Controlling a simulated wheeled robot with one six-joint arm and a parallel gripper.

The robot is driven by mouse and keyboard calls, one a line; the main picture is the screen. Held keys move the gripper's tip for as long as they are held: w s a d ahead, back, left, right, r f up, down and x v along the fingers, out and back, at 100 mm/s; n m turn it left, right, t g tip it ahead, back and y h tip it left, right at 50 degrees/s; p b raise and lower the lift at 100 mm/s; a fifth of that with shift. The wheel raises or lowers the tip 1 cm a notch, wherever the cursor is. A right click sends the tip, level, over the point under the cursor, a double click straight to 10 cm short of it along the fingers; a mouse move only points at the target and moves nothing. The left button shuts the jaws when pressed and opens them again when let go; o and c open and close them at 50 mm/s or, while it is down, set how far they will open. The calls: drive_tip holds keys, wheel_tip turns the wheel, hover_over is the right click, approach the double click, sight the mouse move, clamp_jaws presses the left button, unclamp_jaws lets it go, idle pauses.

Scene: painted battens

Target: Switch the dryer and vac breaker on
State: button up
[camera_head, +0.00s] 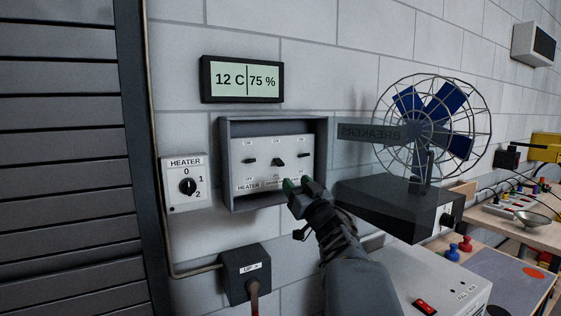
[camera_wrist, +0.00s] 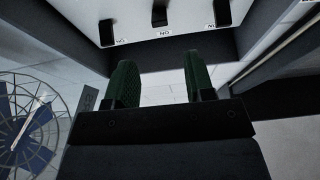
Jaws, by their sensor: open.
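The breaker box (camera_head: 222,165) is a grey open-fronted wall box with a white panel (camera_head: 265,150) and three dark levers in a row. The middle lever (camera_head: 278,162), above a small label that seems to start with "DRYER", looks tilted down, unlike the levers on either side. The middle lever (camera_wrist: 160,13) also shows at the top of the wrist view, beside an inverted "ON" mark. My gripper (camera_head: 303,185) is open and empty, in front of the panel's lower right part, hiding the right label. Its green-padded fingers (camera_wrist: 159,85) stand apart from the levers in the wrist view.
A heater dial (camera_head: 187,184) is left of the box, with a display (camera_head: 241,80) above. A caged fan (camera_head: 432,130) on a dark stand and a "BREAKERS" sign (camera_head: 380,133) are close on the right. A socket (camera_head: 246,270) with a cable is below.

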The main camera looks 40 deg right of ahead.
sight(282, 164)
drive_tip(key=p+x, duration=0.3)
drive_tip(key=x, duration=0.7)
drive_tip(key=shift+w, duration=0.1)
drive_tip(key=shift+c, duration=0.3)
clamp_jaws()
drive_tip(key=r+g+p, duration=0.1)
drive_tip(key=p, duration=0.2)
drive_tip(key=g+p, duration=0.1)
drive_tip(key=p, duration=0.1)
drive_tip(key=shift+r+p, duration=0.25)
drive_tip(key=shift+p, duration=0.1)
drive_tip(key=shift+g+y+p, duration=0.3)
drive_tip(key=shift+g+p, duration=0.05)
drive_tip(key=shift+g, duration=0.75)
drive_tip(key=shift+w+r+g, duration=0.1)
drive_tip(key=shift+r+g, duration=0.05)
drive_tip(key=shift+g, duration=0.55)
drive_tip(key=shift+r+g, duration=0.15)
drive_tip(key=shift+g, duration=0.55)
